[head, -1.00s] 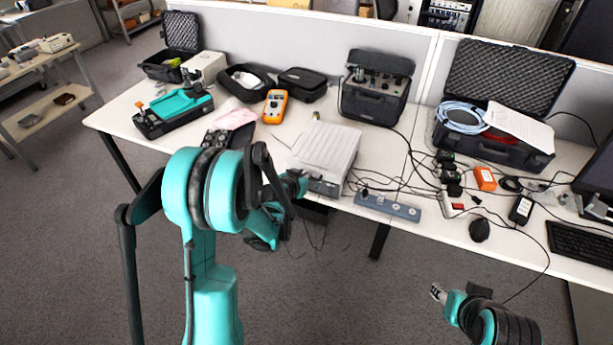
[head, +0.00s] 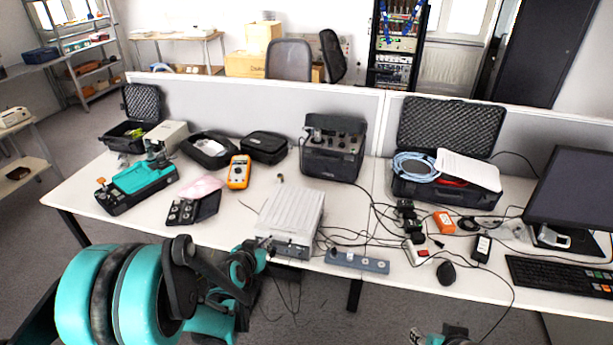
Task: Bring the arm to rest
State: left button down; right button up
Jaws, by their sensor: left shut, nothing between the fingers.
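My left arm, teal and black, comes in from the lower left. Its gripper (head: 264,246) is shut and empty, at the front left corner of the light grey box-shaped instrument (head: 291,216) on the table (head: 232,225). I cannot tell whether it touches the instrument, as the arm's links partly cover that area. My right gripper (head: 416,336) shows only as a small piece at the bottom edge, in front of the table. Its fingers are too cut off to read.
A blue-grey socket strip (head: 357,261) and loose black cables lie right of the instrument. An orange multimeter (head: 238,172), a black calibrator case (head: 333,147) and an open padded case (head: 446,150) stand behind. A monitor (head: 572,200) and keyboard (head: 560,278) are at right. Floor is free in front.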

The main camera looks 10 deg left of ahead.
pick_arm(q)
jog(key=s+d+r+g, duration=0.1)
jog(key=s+d+r, duration=0.1)
jog(key=s, duration=0.5)
jog(key=s+d+r+g, duration=0.2)
jog(key=s+d+r, duration=0.1)
jog(key=s, duration=0.5)
jog(key=s+d+r+g, duration=0.1)
jog(key=s+d+r, duration=0.1)
jog(key=s, duration=0.6)
jog(key=shift+d+r, duration=0.4)
jog(key=shift+d, duration=0.1)
